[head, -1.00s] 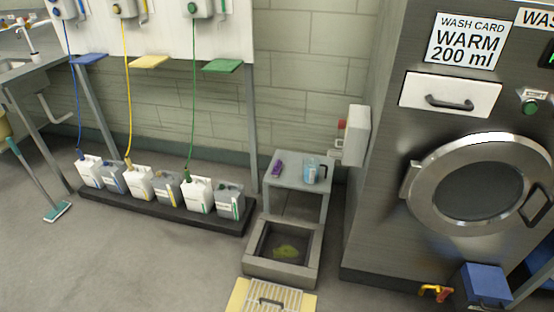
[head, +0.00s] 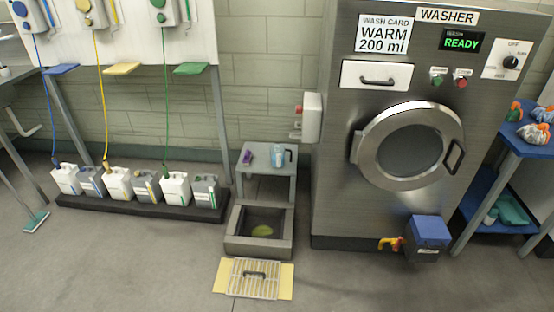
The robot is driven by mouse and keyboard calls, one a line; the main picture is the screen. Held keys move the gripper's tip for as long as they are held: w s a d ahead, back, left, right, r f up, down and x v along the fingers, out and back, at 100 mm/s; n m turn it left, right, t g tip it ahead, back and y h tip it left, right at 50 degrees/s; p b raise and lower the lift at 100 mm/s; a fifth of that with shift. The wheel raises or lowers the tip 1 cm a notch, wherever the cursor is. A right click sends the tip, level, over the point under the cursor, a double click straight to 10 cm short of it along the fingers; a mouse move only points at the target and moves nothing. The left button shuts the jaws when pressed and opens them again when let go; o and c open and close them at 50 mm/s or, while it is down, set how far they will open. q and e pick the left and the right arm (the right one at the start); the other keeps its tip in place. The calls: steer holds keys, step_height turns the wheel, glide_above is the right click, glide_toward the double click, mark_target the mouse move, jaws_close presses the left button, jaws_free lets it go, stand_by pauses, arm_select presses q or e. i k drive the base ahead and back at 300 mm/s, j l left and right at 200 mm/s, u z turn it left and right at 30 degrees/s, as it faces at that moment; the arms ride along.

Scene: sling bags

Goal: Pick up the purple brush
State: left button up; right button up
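A small purple object, which looks like the purple brush (head: 248,158), lies on top of a small grey stand (head: 265,167) beside the washer. It is too small to make out its bristles or handle. A light blue jug (head: 278,155) with a dark handle stands just right of it on the same stand. Neither of my grippers is in the head view.
A floor sink (head: 235,243) sits before the stand, with a metal grate (head: 255,279) on a yellow mat in front. The washer (head: 326,170) stands to the right. Several jugs on a black tray (head: 130,208) line the left wall. Open floor lies in front.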

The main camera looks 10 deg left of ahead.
mark_target(247, 157)
steer(key=i+j+z, duration=0.1)
steer(key=z, duration=0.35)
steer(key=j+z, duration=0.25)
steer(key=z, duration=0.15)
steer(key=i+j+z, duration=0.1)
steer(key=j+z, duration=0.15)
steer(key=z, duration=0.2)
steer(key=j+z, duration=0.2)
steer(key=z, duration=0.25)
